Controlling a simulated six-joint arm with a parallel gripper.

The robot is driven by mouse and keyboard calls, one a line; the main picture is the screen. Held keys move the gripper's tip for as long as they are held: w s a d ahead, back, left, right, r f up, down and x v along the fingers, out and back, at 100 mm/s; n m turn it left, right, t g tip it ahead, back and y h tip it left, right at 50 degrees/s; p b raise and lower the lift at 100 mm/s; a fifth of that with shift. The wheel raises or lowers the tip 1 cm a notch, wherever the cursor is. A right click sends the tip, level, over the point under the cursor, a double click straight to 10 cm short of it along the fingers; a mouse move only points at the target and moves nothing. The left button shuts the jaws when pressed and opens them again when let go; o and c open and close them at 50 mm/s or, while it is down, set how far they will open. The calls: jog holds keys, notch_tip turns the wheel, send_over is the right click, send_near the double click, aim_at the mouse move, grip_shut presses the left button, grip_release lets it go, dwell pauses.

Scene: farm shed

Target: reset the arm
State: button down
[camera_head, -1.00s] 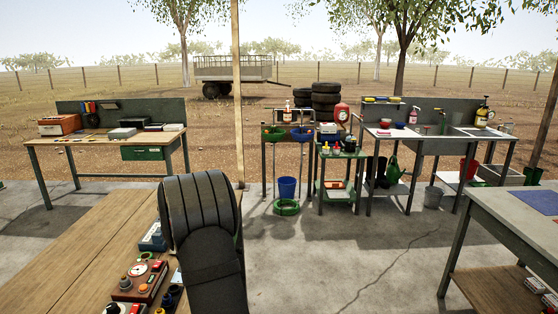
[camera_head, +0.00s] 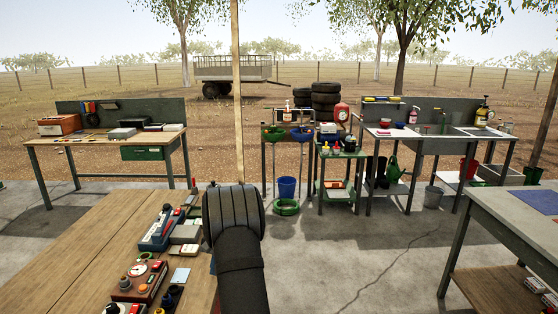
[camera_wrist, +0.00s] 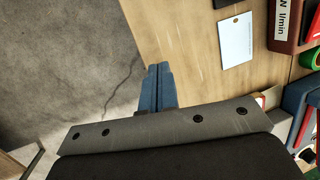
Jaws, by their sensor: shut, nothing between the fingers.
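My gripper (camera_wrist: 158,88) shows in the wrist view with its two blue-grey fingers together and nothing between them. It hangs over the edge of the wooden table, with concrete floor to its left. In the head view my dark arm covers the gripper and part of the table's right edge. The wooden table (camera_head: 75,250) also shows in the wrist view (camera_wrist: 185,60).
On the table, left of my arm, stand a red-brown gauge box (camera_head: 138,282), a blue device (camera_head: 158,232) and a grey block (camera_head: 185,234). A pale card (camera_wrist: 236,40) lies near the gripper. A grey-topped table (camera_head: 510,225) stands at right; open concrete floor (camera_head: 340,260) lies between.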

jog(key=a+r+n+t, duration=0.1)
jog(key=a+r+n, duration=0.1)
jog(key=a, duration=0.4)
jog(key=w+a+r+n+t+h, duration=0.1)
jog(key=a+r+n, duration=0.1)
jog(key=a+r, duration=0.3)
jog(key=shift+w+a+r+h, duration=0.2)
jog(key=shift+a+h, duration=0.1)
jog(key=shift+a, duration=0.3)
